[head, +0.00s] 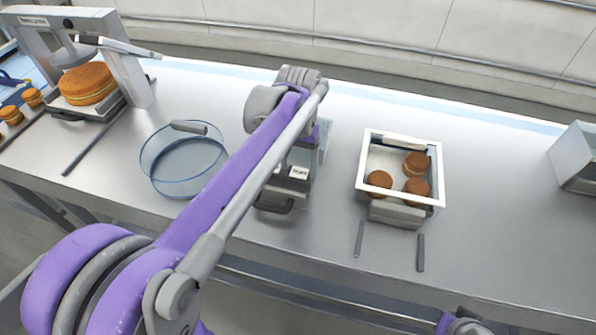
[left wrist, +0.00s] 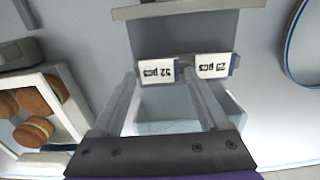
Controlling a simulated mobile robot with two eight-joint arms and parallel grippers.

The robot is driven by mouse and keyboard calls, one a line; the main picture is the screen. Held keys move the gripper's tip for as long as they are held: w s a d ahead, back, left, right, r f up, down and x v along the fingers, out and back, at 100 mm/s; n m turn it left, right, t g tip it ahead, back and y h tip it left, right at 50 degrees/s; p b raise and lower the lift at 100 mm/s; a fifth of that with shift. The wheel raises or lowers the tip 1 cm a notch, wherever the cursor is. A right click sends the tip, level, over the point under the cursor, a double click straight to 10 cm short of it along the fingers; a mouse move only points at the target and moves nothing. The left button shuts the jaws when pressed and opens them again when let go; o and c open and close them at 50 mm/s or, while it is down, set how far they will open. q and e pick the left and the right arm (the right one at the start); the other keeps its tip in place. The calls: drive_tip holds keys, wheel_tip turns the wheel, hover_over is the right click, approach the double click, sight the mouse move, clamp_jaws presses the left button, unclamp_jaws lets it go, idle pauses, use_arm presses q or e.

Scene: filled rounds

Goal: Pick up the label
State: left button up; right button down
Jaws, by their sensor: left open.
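Two small white labels with dark print ending in "pcs" show side by side in the left wrist view: a left one (left wrist: 156,71) and a right one (left wrist: 213,66). Their numbers are hard to read. They sit at the edge of a grey holder (left wrist: 190,35). In the head view one label (head: 298,172) shows below my left arm. My left gripper (left wrist: 170,82) is open, its two fingers reaching toward the labels, one finger near each. I cannot tell whether they touch. In the head view its fingers are mostly hidden by the arm. My right gripper is out of view.
A white-rimmed tray (head: 441,172) with several brown filled rounds stands to the right. A clear round tub (head: 160,170) stands to the left. A press (head: 140,85) with a large round is at far left. Bare metal counter (head: 490,200) lies right of the tray.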

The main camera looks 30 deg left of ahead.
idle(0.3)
use_arm(q)
drive_tip(key=c, duration=0.6)
